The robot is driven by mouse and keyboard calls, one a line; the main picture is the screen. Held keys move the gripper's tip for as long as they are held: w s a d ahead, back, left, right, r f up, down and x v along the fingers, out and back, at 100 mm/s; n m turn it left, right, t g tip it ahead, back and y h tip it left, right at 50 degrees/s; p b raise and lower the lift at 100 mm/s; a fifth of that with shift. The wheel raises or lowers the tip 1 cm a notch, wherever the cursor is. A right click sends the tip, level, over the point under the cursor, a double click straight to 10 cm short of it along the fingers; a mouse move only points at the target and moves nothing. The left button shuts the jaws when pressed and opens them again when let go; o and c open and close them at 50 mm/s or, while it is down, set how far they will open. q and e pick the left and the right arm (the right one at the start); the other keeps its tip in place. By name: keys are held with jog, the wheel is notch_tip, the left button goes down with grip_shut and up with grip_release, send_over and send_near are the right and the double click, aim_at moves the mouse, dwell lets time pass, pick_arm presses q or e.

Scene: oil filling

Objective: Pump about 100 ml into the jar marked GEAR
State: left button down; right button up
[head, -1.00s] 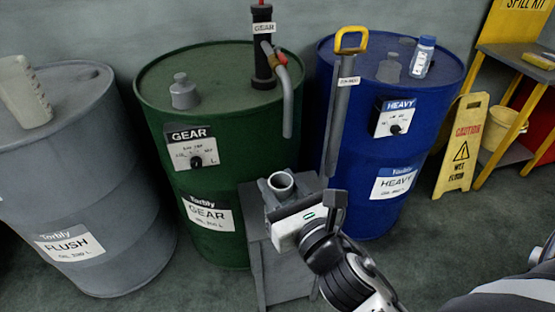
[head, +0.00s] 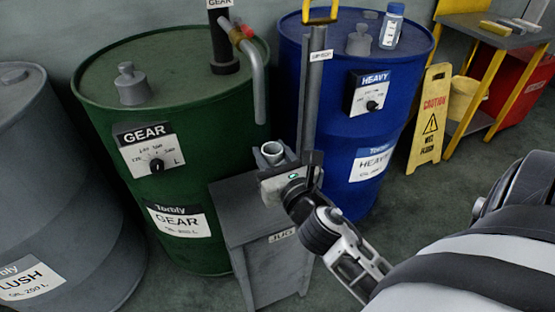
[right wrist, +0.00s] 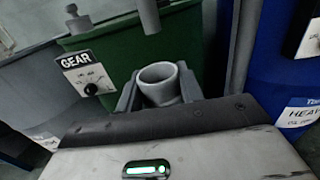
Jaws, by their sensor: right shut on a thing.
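My right gripper (head: 284,166) is shut on a small grey open-topped jar (head: 272,152). The right wrist view shows the jar (right wrist: 160,84) upright between the two fingers, its mouth up. Any marking on it is hidden. The green GEAR drum (head: 125,85) carries a black pump (head: 223,45) with a red and yellow joint and a grey spout (head: 258,85). The spout's end hangs above the jar in the head view; I cannot tell whether it is in line with the mouth. A dial panel (head: 150,150) is on the drum front. My left gripper is out of view.
A grey stand (head: 245,215) is under or behind my right gripper. A grey tube with a yellow handle (head: 313,80) stands between the drums. The blue HEAVY drum (head: 390,90) is right, the grey FLUSH drum (head: 60,200) left. A yellow caution sign (head: 430,125) stands farther right.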

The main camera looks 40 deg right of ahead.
jog(key=shift+x, duration=2.95)
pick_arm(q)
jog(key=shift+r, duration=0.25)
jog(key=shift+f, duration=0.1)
pick_arm(e)
jog(key=shift+s+r, duration=0.1)
